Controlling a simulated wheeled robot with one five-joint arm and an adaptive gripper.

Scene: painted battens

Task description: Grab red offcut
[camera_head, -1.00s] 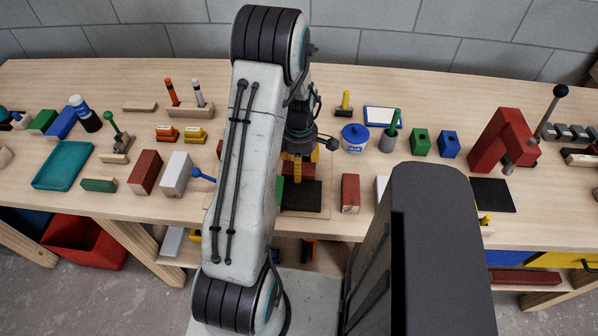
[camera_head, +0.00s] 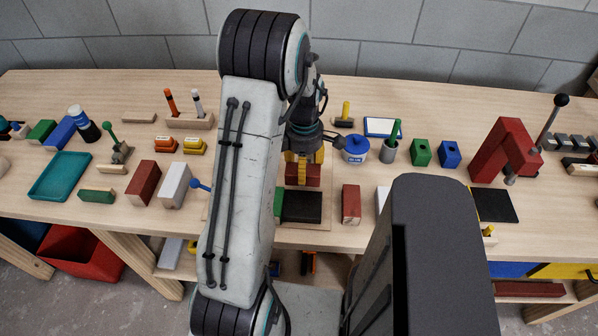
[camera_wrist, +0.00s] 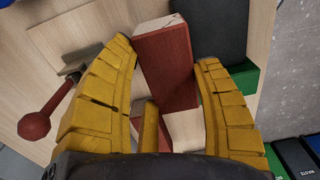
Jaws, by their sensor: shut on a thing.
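My gripper (camera_head: 303,160) has its yellow fingers shut on a red offcut (camera_head: 303,175). The offcut is a painted red block. In the wrist view the red offcut (camera_wrist: 165,65) sits between the two yellow fingers of my gripper (camera_wrist: 168,70), with a bare wood end at the far side. My arm hides part of the bench to the left of the gripper. I cannot tell for sure how far the offcut is above the bench.
A black block (camera_head: 301,206) and a green one (camera_head: 278,203) lie just in front of the offcut. Another red block (camera_head: 351,204) stands to the right. A blue jar (camera_head: 356,150) and a green-handled cup (camera_head: 390,150) stand right of the gripper.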

